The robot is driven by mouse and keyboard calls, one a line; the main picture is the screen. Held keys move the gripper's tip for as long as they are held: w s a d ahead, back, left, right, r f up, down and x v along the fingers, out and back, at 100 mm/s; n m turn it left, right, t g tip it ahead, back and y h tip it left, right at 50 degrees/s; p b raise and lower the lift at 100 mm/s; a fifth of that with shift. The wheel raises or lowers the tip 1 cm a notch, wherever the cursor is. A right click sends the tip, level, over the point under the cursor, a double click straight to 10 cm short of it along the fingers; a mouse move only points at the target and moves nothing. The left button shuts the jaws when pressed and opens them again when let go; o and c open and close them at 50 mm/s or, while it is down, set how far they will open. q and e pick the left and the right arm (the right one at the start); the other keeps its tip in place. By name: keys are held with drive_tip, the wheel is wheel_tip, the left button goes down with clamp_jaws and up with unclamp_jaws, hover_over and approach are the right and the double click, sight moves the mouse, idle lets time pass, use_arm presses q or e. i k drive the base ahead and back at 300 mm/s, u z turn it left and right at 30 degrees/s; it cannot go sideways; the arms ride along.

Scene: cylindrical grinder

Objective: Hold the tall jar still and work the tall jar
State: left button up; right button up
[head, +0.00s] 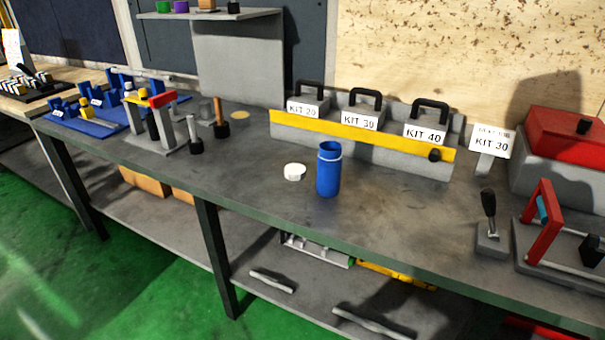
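The tall jar (328,172) is a blue cylinder standing upright near the front edge of the grey workbench. It has a pale ring around its neck and its top looks open. A white round lid (295,172) lies on the bench just left of the jar, apart from it. Neither of my grippers shows in the head view, and nothing touches the jar.
A grey rack (366,142) with a yellow strip and handled kit blocks stands behind the jar. A lever (489,215) and a red frame (540,222) are at the right. Blue fixtures (95,125) are at the left. The bench around the jar is clear.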

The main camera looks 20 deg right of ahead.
sight(330, 160)
drive_tip(key=u, duration=0.9)
drive_tip(key=k, duration=1.2)
drive_tip(key=u, duration=0.5)
drive_tip(key=i, duration=1.75)
drive_tip(key=z, duration=1.6)
drive_tip(key=i, duration=0.6)
drive_tip(key=z, duration=0.45)
